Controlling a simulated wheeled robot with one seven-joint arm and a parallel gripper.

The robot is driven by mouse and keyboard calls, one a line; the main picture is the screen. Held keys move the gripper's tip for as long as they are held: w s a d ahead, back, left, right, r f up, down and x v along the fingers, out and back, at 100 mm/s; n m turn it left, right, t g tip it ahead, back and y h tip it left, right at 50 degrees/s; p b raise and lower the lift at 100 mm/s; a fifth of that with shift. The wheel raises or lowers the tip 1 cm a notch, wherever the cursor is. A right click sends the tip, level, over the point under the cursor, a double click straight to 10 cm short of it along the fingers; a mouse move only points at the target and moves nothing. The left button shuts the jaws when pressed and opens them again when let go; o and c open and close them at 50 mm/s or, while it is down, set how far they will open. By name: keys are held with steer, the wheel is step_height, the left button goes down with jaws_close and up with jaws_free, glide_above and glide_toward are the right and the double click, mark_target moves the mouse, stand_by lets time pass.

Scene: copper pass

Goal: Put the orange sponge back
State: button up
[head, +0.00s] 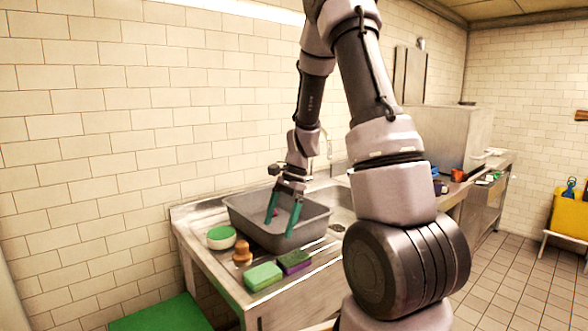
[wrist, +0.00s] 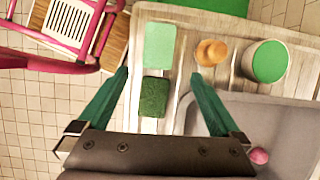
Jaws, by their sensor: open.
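I cannot make out an orange sponge for certain in either view. My gripper (head: 279,230) is open with teal fingers, in front of or over the grey basin in the head view; in the wrist view the gripper (wrist: 159,76) has nothing between its fingers. A light green sponge block (head: 263,276) lies at the counter's front edge, and it also shows in the wrist view (wrist: 160,45). Beside it is a dark green pad with a purple side (head: 294,261), seen from above in the wrist view (wrist: 154,97). A small orange-brown knobbed object (head: 242,253) stands nearby, also in the wrist view (wrist: 211,52).
A grey basin (head: 248,236) sits on the metal counter, with a pink round thing (wrist: 259,156) inside. A white round tub with a green top (head: 221,237) stands left of it. A pink-red frame (wrist: 107,62) is at the wrist view's upper left. Small items crowd the far counter.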

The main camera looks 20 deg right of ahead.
steer(key=s+r+n+t, duration=0.2)
steer(key=s+r, duration=0.1)
steer(key=r, duration=0.5)
steer(key=s+r+n+t, duration=0.2)
steer(key=s+r+n, duration=0.1)
steer(key=r, duration=0.5)
steer(key=s+r+n+t+h, duration=0.2)
steer(key=s+r+n+t, duration=0.2)
steer(key=s+r, duration=0.6)
steer(key=shift+s+n, duration=0.3)
steer(key=shift+n, duration=0.2)
steer(key=shift+r, duration=0.1)
